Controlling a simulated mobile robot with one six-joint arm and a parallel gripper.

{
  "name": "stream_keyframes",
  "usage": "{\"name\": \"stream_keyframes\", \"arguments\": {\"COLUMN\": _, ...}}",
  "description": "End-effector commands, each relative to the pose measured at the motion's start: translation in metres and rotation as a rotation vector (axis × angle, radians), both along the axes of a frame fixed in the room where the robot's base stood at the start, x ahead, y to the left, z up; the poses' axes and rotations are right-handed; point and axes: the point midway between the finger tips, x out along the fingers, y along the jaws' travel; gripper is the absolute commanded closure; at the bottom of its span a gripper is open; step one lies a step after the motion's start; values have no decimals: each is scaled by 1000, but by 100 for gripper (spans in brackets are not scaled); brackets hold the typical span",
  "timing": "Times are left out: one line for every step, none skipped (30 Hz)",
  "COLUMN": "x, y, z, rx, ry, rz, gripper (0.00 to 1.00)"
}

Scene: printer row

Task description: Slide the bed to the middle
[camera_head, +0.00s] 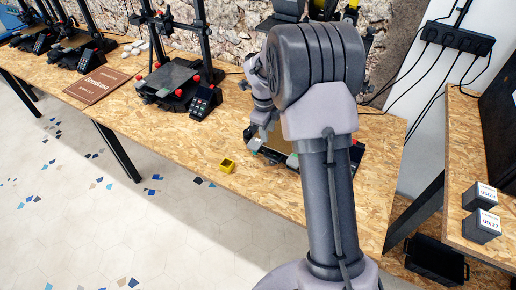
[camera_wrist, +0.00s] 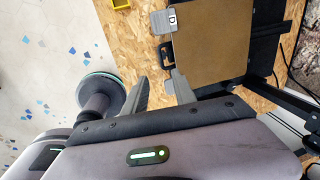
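The printer bed is a flat tan plate (camera_wrist: 217,45) in the wrist view, with grey corner clips and a tag marked "D". A black loop handle (camera_wrist: 167,54) sticks out from its near edge. My gripper (camera_wrist: 160,77) is open, its two grey fingers apart with nothing between them. The fingertips are just short of the handle; whether they touch it I cannot tell. In the head view my gripper (camera_head: 262,142) is at the printer's front edge, and my arm hides most of that printer and its bed.
A small yellow bin (camera_head: 227,166) sits on the wooden table (camera_head: 190,130) left of my gripper. Another printer (camera_head: 178,82) and a brown mat (camera_head: 97,85) are further left. Two labelled grey boxes (camera_head: 481,228) are on the right side table.

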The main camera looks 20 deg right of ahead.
Motion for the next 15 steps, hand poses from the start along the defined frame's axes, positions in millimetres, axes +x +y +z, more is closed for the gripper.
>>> {"name": "stream_keyframes", "arguments": {"x": 0, "y": -2, "z": -17, "rx": 1, "ry": 4, "rz": 1, "gripper": 67}}
{"name": "stream_keyframes", "arguments": {"x": 1, "y": -3, "z": -27, "rx": 1, "ry": 5, "rz": 0, "gripper": 67}}
{"name": "stream_keyframes", "arguments": {"x": 2, "y": -4, "z": -39, "rx": 1, "ry": 5, "rz": 0, "gripper": 67}}
{"name": "stream_keyframes", "arguments": {"x": 3, "y": -6, "z": -49, "rx": 2, "ry": 6, "rz": 0, "gripper": 67}}
{"name": "stream_keyframes", "arguments": {"x": 4, "y": -7, "z": -58, "rx": 1, "ry": 4, "rz": 2, "gripper": 67}}
{"name": "stream_keyframes", "arguments": {"x": 5, "y": -8, "z": -70, "rx": 1, "ry": 5, "rz": 1, "gripper": 67}}
{"name": "stream_keyframes", "arguments": {"x": 6, "y": -10, "z": -79, "rx": 1, "ry": 5, "rz": 2, "gripper": 67}}
{"name": "stream_keyframes", "arguments": {"x": 7, "y": -11, "z": -88, "rx": 1, "ry": 5, "rz": 1, "gripper": 67}}
{"name": "stream_keyframes", "arguments": {"x": 9, "y": -12, "z": -99, "rx": 2, "ry": 4, "rz": 2, "gripper": 67}}
{"name": "stream_keyframes", "arguments": {"x": 10, "y": -13, "z": -107, "rx": 2, "ry": 4, "rz": 2, "gripper": 67}}
{"name": "stream_keyframes", "arguments": {"x": 11, "y": -14, "z": -114, "rx": 2, "ry": 4, "rz": 2, "gripper": 67}}
{"name": "stream_keyframes", "arguments": {"x": 12, "y": -15, "z": -122, "rx": 1, "ry": 3, "rz": 3, "gripper": 67}}
{"name": "stream_keyframes", "arguments": {"x": 12, "y": -16, "z": -129, "rx": 2, "ry": 4, "rz": 3, "gripper": 67}}
{"name": "stream_keyframes", "arguments": {"x": 13, "y": -17, "z": -133, "rx": 1, "ry": 3, "rz": 3, "gripper": 67}}
{"name": "stream_keyframes", "arguments": {"x": 14, "y": -18, "z": -138, "rx": 1, "ry": 2, "rz": 3, "gripper": 67}}
